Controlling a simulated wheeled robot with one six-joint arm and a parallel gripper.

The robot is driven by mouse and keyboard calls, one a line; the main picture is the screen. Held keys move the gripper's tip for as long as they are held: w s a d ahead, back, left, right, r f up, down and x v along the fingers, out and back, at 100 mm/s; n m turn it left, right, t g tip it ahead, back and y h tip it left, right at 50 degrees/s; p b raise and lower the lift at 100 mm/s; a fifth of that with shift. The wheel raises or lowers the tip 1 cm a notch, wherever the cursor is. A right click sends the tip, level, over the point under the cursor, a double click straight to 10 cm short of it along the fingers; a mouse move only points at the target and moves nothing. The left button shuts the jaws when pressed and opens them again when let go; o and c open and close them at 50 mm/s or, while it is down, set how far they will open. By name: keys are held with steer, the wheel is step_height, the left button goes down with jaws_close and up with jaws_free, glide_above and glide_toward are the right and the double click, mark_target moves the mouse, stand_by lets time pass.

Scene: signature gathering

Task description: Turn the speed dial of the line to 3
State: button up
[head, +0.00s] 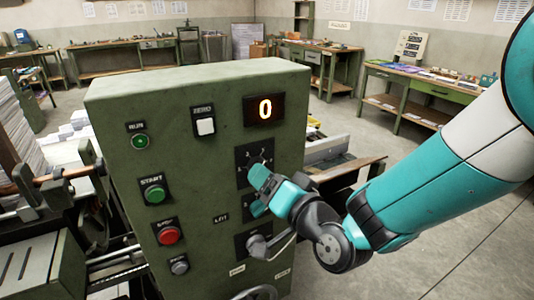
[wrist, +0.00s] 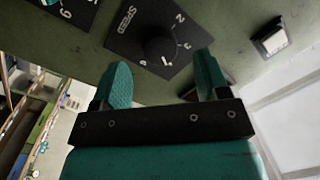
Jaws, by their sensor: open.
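The speed dial is a dark round knob (wrist: 158,50) on a black plate marked SPEED with white numbers, seen in the wrist view. In the head view its plate (head: 243,176) is on the front of the green control cabinet (head: 190,90), below a display (head: 264,109) reading 0. My gripper (head: 257,191) is open and close to the panel. In the wrist view its two teal fingers stand apart (wrist: 162,62), one toward each side of the knob. I cannot tell if they touch it.
The cabinet also carries a green start button (head: 154,192), a red button (head: 169,234), a white button (head: 206,126) and a lower lever or knob (head: 258,246). Workbenches (head: 420,90) stand farther back. Open floor lies to the right.

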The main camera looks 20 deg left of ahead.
steer(key=shift+p+x, duration=0.8)
steer(key=shift+x, duration=0.85)
steer(key=c, duration=0.9)
steer(key=shift+d, duration=0.3)
steer(key=shift+c, duration=0.2)
steer(key=shift+a, duration=0.15)
